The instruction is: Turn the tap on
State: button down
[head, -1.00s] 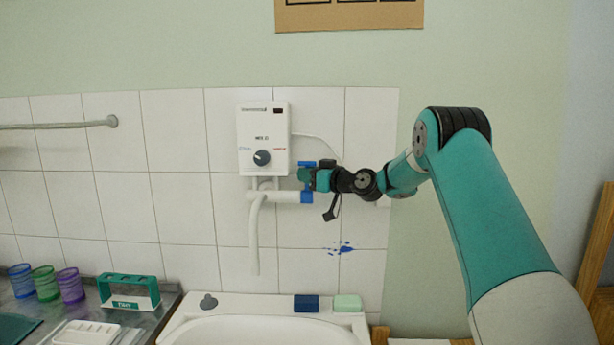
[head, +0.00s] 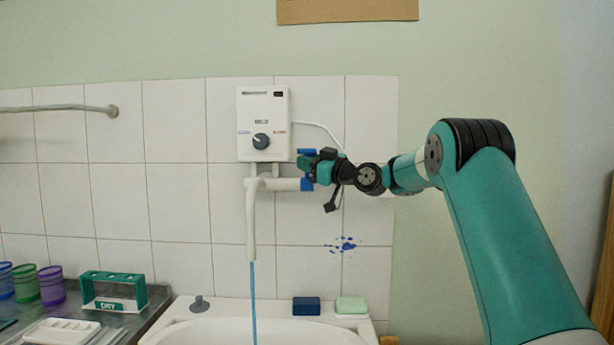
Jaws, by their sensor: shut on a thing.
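The tap is a white pipe and spout (head: 251,220) below a white water heater box (head: 263,110) on the tiled wall. Its blue handle (head: 306,152) is at the right end of the pipe, above a blue valve body (head: 307,184). My gripper (head: 308,166) is at the handle, coming from the right, and is shut on it. The fingers hide part of the handle. A blue stream of water (head: 253,300) runs from the spout down into the white sink (head: 240,331).
A blue block (head: 306,306) and a pale green soap (head: 351,305) lie on the sink's back ledge, with a grey plug (head: 199,304) to the left. A green rack (head: 113,291), several coloured cups (head: 51,286) and a white tray (head: 62,333) stand on the left counter.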

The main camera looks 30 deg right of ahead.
jog(key=c, duration=1.2)
grip_release()
jog(key=shift+o, duration=0.2)
jog(key=b+v, duration=0.6)
jog(key=v, duration=1.1)
jog(key=shift+s, duration=0.2)
